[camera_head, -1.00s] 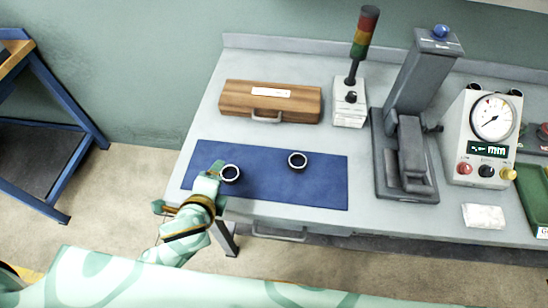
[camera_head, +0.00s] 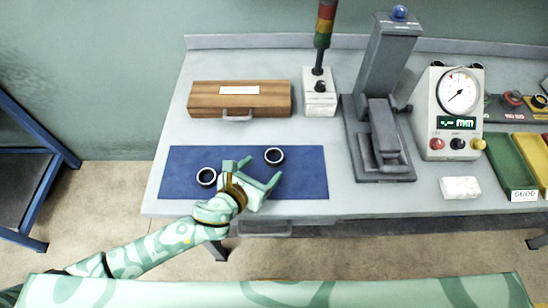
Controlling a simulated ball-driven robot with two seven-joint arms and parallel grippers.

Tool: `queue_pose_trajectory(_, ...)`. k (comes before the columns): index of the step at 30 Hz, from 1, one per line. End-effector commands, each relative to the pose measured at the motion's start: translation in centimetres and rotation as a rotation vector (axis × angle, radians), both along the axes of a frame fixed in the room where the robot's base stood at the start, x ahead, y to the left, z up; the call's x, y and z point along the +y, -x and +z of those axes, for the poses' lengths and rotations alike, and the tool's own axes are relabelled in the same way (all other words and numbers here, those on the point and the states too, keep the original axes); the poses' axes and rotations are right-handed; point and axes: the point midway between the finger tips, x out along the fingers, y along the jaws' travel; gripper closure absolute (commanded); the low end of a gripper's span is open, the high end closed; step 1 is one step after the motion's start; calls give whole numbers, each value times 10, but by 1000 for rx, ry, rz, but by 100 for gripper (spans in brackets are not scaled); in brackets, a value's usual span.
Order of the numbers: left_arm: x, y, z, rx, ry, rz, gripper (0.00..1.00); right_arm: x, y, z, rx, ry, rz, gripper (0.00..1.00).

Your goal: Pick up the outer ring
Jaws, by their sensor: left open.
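Two small dark rings with light rims lie on the blue mat (camera_head: 180,160). One, the left ring (camera_head: 206,176), is on the left part of the mat. The other, the right ring (camera_head: 273,156), is near the mat's back middle. They look alike, and I cannot tell which is the outer ring. My left gripper (camera_head: 262,168) is open and empty over the mat, between the rings and just in front of the right ring. Its two fingers point toward that ring, which appears to be beyond the fingertips. My right gripper is not in view.
A wooden case (camera_head: 265,100) stands behind the mat. A signal tower (camera_head: 321,92) and a grey press-like stand (camera_head: 385,120) are to the right. Further right are a dial gauge box (camera_head: 452,118), a white block (camera_head: 460,188) and a green tray (camera_head: 512,165).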

Motion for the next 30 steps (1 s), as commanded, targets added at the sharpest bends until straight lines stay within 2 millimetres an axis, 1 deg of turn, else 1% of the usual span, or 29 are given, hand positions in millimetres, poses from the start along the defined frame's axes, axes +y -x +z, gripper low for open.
queue_pose_trajectory(5,-7,-12,-5,0,2,1,27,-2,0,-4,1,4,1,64)
queue_pose_trajectory(9,-19,-31,-12,-1,3,1,27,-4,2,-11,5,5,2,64)
queue_pose_trajectory(13,-27,-45,-19,1,1,2,27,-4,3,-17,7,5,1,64)
queue_pose_trajectory(16,-29,-49,-20,2,1,2,27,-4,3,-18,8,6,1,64)
queue_pose_trajectory(21,-29,-49,-19,1,2,1,27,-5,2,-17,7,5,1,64)
queue_pose_trajectory(22,-29,-49,-19,1,1,2,30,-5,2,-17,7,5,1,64)
queue_pose_trajectory(23,-29,-49,-19,1,1,2,39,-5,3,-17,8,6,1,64)
queue_pose_trajectory(24,-29,-49,-19,1,1,2,50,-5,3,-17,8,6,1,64)
queue_pose_trajectory(26,-29,-49,-19,1,2,1,66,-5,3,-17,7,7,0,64)
queue_pose_trajectory(27,-29,-49,-19,1,1,2,78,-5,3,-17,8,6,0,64)
queue_pose_trajectory(30,-29,-49,-19,1,2,1,79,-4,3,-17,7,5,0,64)
